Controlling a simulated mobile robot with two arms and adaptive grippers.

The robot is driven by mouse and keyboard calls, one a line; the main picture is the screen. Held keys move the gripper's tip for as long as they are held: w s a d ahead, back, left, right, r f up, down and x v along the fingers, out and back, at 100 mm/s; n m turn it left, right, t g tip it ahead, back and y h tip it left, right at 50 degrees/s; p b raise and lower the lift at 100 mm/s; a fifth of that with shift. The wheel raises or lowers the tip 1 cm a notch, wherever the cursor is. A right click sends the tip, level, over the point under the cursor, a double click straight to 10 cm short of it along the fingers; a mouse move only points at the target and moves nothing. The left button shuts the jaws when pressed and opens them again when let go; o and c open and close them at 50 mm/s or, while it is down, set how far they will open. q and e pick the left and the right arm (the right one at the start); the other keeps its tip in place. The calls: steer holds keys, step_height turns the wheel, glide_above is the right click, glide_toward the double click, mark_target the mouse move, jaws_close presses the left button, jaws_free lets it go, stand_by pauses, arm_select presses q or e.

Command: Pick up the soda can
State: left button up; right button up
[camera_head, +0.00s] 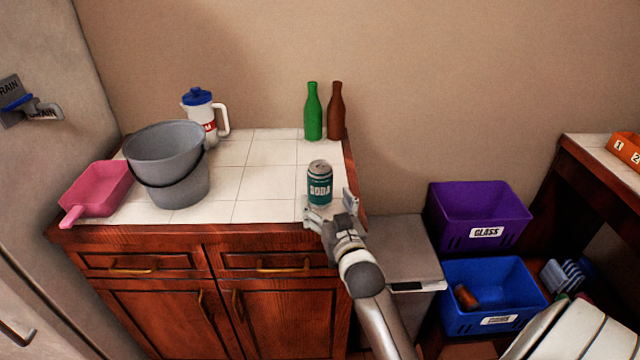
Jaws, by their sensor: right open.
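A teal soda can (320,184) with a white "SODA" label stands upright near the front right corner of the tiled counter (262,182). My right gripper (329,207) is open at the counter's front edge, just in front of the can. Its fingers spread to either side of the can's lower front, and they hide part of its base. I cannot tell whether they touch it. My left gripper is not in view.
Green (313,112) and brown (336,112) bottles stand behind the can. A grey bucket (180,165), pink dustpan (101,190) and white jug (201,112) are to the left. Purple (479,207) and blue (488,290) bins sit lower right.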

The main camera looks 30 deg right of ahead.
mark_target(324, 190)
steer(key=x, duration=0.4)
steer(key=shift+w+d+f, duration=0.1)
steer(key=shift+w, duration=0.1)
steer(key=c, duration=1.2)
steer(key=shift+o, duration=0.2)
steer(key=shift+r, duration=1.15)
steer(key=s+r, duration=0.1)
steer(key=r, duration=0.1)
steer(key=s+a+r, duration=0.1)
steer(key=s+r, duration=0.3)
steer(key=r, duration=0.1)
steer(key=shift+a+p, duration=0.3)
steer(key=shift+a, duration=0.1)
steer(key=s+a+r, duration=0.3)
steer(key=s, duration=0.5)
steer(key=shift+r, duration=0.35)
